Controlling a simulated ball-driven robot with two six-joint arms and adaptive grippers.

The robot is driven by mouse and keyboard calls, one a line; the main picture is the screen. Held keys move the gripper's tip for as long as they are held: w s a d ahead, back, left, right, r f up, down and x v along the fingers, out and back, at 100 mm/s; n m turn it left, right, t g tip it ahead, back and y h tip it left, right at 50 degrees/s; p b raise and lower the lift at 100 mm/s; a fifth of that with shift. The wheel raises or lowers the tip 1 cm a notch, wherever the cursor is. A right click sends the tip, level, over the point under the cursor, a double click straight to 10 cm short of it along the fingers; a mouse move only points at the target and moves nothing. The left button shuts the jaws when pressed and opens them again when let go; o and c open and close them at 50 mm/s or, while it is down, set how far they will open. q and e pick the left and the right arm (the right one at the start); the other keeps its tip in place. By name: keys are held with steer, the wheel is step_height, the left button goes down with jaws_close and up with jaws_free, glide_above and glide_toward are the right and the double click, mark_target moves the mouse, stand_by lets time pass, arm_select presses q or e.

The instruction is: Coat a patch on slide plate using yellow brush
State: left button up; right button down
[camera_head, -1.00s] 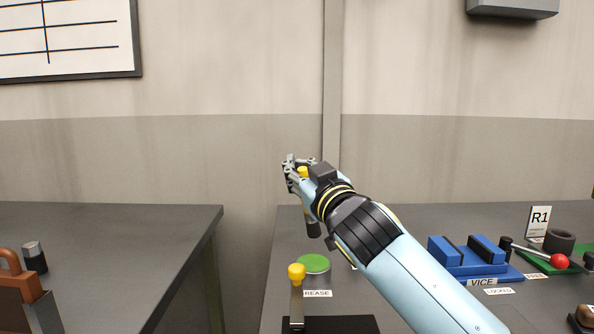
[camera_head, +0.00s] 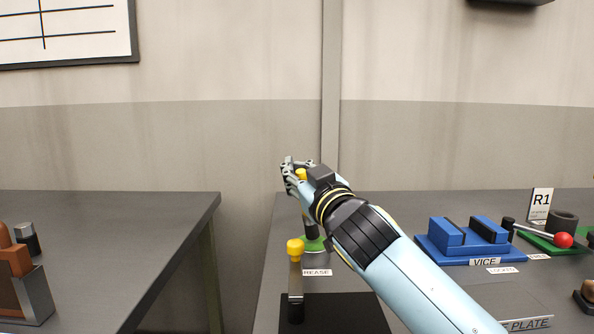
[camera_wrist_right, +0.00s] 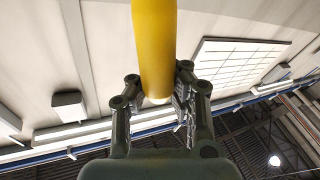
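My right gripper (camera_head: 299,168) is shut on a yellow brush (camera_head: 302,174), and its yellow handle (camera_wrist_right: 154,45) stands between the fingers in the right wrist view. The brush hangs down with its dark lower end at the green top of the grease pot (camera_head: 316,245). I cannot tell whether it touches the grease. The slide plate (camera_head: 515,300) lies at the lower right, partly hidden by my right arm, with its label cut to "E PLATE". My left gripper is not in view.
A yellow-knobbed upright tool (camera_head: 295,248) stands at a black base (camera_head: 345,312) in front of the grease pot. A blue vice (camera_head: 468,238) and a red-balled lever (camera_head: 563,240) are at the right. A gap separates the left table (camera_head: 120,235).

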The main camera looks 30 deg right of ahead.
steer(key=shift+f+b, duration=0.6)
steer(key=shift+b, duration=0.05)
stand_by(0.7)
stand_by(0.5)
step_height(320, 180, up, 7)
steer(key=p, duration=0.6)
steer(key=shift+r, duration=0.1)
stand_by(0.5)
